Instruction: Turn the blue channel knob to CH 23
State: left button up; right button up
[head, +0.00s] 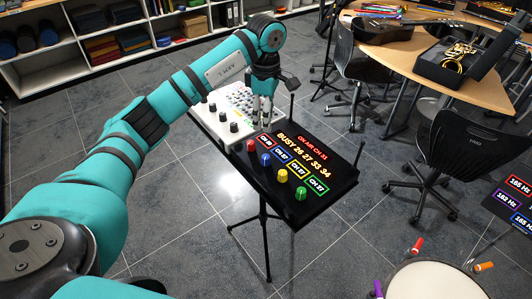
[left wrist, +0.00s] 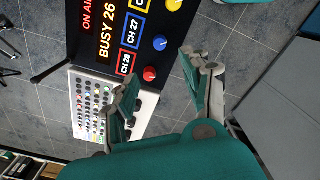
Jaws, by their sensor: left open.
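The blue knob (head: 266,159) stands on the front edge of a black panel (head: 340,165), between the red knob (head: 251,145) and the yellow knob (head: 282,175). A blue-framed display behind it reads CH 27 in the left wrist view, where the blue knob also shows (left wrist: 160,43). The header reads ON AIR CH 31, BUSY 26 27 33 34. A green knob (head: 300,193) stands at the end of the row. My left gripper (head: 264,120) is open and empty, above the panel's red-knob end. In the left wrist view its spread fingers (left wrist: 163,70) flank the red knob. My right gripper is not in view.
A white mixer (head: 212,122) adjoins the panel on the left. A thin stand (head: 263,240) carries the panel. A black chair (head: 475,150) and a wooden table (head: 400,60) with instruments are at the right. A drum (head: 430,283) stands at lower right. Floor in front of the panel is clear.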

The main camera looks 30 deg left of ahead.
aim_at(266, 156)
pick_arm(q)
notch_tip(266, 156, down, 14)
jog(key=p, duration=0.2)
jog(key=shift+f+p, duration=0.25)
jog(key=shift+p, duration=0.15)
grip_shut()
